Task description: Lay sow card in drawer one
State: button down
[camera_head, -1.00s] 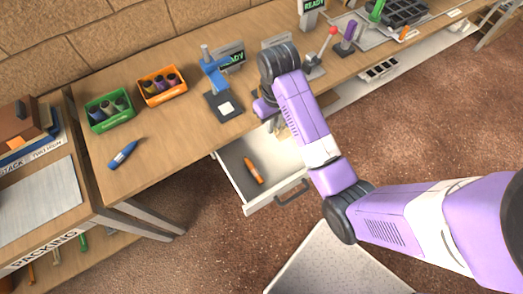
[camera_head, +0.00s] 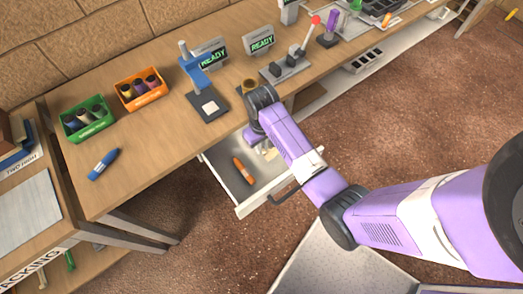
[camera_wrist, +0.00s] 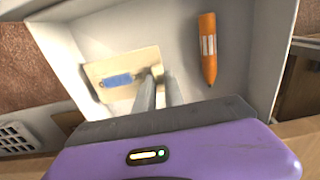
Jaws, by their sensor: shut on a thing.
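A cream card (camera_wrist: 115,76) with a blue patch shows in the wrist view, over the floor of the open drawer (camera_wrist: 185,25). My gripper (camera_wrist: 158,76) is shut on the card's edge. I cannot tell whether the card touches the drawer floor. The blue patch is too blurred to read as a sow. In the head view the drawer (camera_head: 223,168) is pulled out from under the bench, and my wrist hangs over its back right part, hiding most of the card. No drawer number is readable.
An orange marker (camera_head: 244,171) lies in the drawer, left of my gripper; it also shows in the wrist view (camera_wrist: 207,50). The drawer handle (camera_head: 285,193) sticks out in front. A blue stand (camera_head: 205,90) and READY displays (camera_head: 260,42) stand on the bench above.

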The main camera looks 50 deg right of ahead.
jog(key=shift+f, duration=1.95)
jog(key=c, duration=1.4)
grip_release()
jog(key=shift+f, duration=0.15)
jog(key=shift+c, duration=0.2)
notch_tip(320, 180, up, 12)
jog(key=shift+r, duration=0.2)
